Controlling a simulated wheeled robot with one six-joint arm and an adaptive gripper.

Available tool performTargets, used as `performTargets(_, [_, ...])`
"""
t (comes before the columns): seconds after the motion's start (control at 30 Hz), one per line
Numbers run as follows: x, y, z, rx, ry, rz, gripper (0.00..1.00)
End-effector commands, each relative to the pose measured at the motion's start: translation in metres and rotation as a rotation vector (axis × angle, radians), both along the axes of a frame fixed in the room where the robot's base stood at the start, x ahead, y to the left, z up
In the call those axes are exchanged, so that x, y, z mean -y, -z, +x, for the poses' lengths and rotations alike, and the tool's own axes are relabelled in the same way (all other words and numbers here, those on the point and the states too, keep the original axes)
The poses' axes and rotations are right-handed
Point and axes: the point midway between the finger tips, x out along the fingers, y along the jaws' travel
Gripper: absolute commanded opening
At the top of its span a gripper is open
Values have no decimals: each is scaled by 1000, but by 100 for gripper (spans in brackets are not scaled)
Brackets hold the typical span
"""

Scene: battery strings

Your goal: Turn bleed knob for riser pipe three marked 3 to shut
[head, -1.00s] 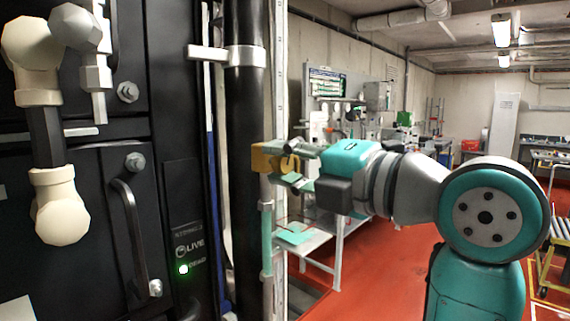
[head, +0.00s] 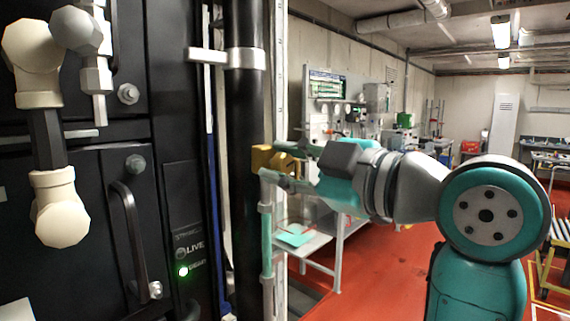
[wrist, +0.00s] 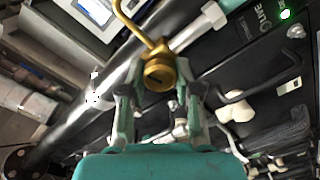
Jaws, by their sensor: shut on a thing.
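A brass-yellow bleed knob (head: 263,158) sits beside the tall black riser pipe (head: 246,120) in the head view. In the wrist view the round brass knob (wrist: 158,74) has a dark slot on its face, and a curved brass tube rises behind it. My gripper (head: 284,160) is shut on the knob from the right, and its two fingers (wrist: 159,88) flank the knob in the wrist view. I cannot read a number 3 on it. The fingers hide part of the knob in the head view.
A black cabinet (head: 95,180) with a bar handle (head: 130,235), pale fittings (head: 58,205) and a green light (head: 183,271) stands at the left.

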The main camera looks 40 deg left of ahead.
Motion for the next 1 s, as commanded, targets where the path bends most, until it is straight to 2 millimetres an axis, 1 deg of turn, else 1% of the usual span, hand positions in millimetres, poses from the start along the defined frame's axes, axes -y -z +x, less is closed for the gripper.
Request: performTargets(1.0, [0, 0, 3, -964, 1, 73, 0])
